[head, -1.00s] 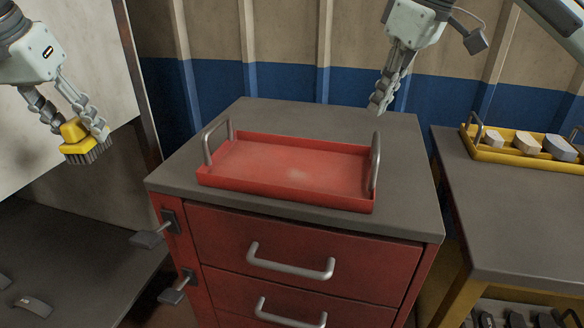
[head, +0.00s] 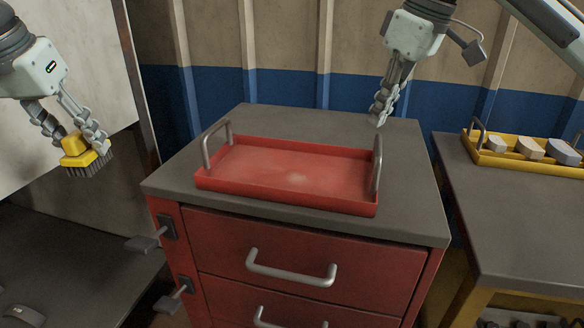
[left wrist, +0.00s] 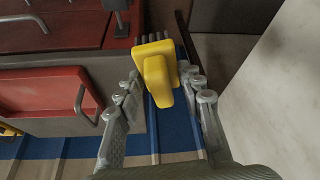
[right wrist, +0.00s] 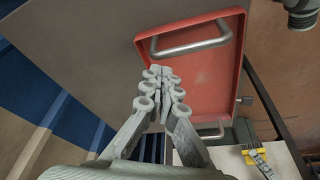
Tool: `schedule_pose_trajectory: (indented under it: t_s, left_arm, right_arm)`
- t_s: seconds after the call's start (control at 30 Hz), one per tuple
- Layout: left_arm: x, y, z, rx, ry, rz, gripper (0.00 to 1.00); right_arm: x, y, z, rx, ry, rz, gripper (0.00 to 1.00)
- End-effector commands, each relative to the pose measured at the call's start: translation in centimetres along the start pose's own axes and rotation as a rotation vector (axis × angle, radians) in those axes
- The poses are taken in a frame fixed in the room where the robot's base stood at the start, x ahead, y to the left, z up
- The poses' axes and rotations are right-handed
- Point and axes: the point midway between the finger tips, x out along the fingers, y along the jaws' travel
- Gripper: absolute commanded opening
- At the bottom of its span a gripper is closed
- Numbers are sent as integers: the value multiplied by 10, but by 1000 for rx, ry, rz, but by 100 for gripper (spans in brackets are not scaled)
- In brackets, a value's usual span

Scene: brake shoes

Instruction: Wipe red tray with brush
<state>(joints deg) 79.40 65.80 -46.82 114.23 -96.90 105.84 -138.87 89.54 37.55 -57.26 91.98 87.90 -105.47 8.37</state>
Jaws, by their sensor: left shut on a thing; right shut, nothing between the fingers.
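The red tray (head: 290,178) lies on the grey top of the red drawer cabinet, with an upright metal handle at each end. A pale dusty patch shows on its floor near the middle. The yellow brush (head: 80,153) with dark bristles is in my left gripper (head: 78,146), which is shut on it, bristles down, in the air left of the cabinet. The brush also shows between the fingers in the left wrist view (left wrist: 157,75). My right gripper (head: 380,118) is shut and empty, above the cabinet's back right, behind the tray's right handle. The tray also shows in the right wrist view (right wrist: 215,75).
The grey cabinet top (head: 390,215) has bare room around the tray. A yellow tray (head: 530,163) with several brake shoes stands on the right table (head: 510,225). A dark lower surface (head: 60,260) lies at left. A wall stands behind.

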Motion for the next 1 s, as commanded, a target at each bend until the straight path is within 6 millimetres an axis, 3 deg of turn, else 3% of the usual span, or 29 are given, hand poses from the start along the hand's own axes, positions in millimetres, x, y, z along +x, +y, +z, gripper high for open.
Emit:
schedule_pose_trajectory:
  t_s: [1.0]
  left_arm:
    - [0,0,0,0,1,0,14]
  right_arm:
    - [8,0,3,0,0,0,0]
